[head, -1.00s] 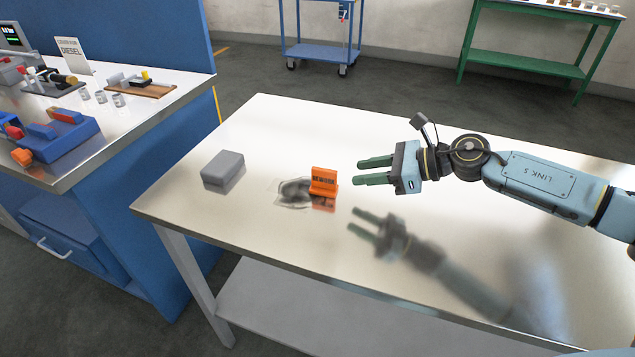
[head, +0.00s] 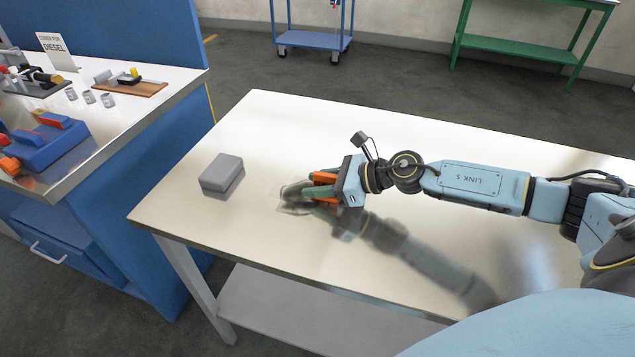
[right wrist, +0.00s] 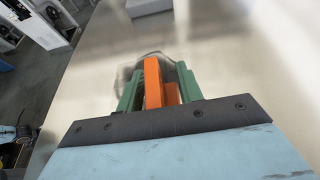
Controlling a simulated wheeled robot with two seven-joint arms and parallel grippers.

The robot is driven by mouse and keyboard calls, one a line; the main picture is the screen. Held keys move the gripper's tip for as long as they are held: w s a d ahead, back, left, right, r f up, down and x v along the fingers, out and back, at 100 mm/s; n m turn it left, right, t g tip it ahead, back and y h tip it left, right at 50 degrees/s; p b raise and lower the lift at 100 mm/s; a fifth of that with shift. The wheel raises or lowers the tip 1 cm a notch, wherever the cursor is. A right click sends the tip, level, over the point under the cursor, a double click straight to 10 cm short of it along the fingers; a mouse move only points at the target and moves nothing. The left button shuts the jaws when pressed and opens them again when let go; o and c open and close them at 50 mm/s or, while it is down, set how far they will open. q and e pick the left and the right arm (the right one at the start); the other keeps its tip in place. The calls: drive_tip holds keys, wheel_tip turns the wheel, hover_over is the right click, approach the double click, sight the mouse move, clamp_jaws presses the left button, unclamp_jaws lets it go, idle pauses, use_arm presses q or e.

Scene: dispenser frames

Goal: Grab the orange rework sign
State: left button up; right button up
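The orange rework sign (head: 325,179) stands on the pale table, partly hidden by my right gripper in the head view. My right gripper (head: 314,186) reaches in from the right, with its green fingers on either side of the sign. In the right wrist view the sign (right wrist: 153,83) shows as an upright orange plate with a foot, between the two fingers (right wrist: 158,86). The fingers look spread around it, and firm contact on both sides cannot be made out. My left gripper is not in view.
A clear crumpled bag or wrap (head: 290,197) lies against the sign's left side. A grey box (head: 222,174) sits farther left on the table (head: 400,140). A blue bench (head: 160,100) with parts stands at left. The table's back is clear.

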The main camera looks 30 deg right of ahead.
drive_tip(key=shift+s, duration=0.2)
drive_tip(key=shift+c, duration=0.5)
drive_tip(key=shift+r, duration=0.1)
clamp_jaws()
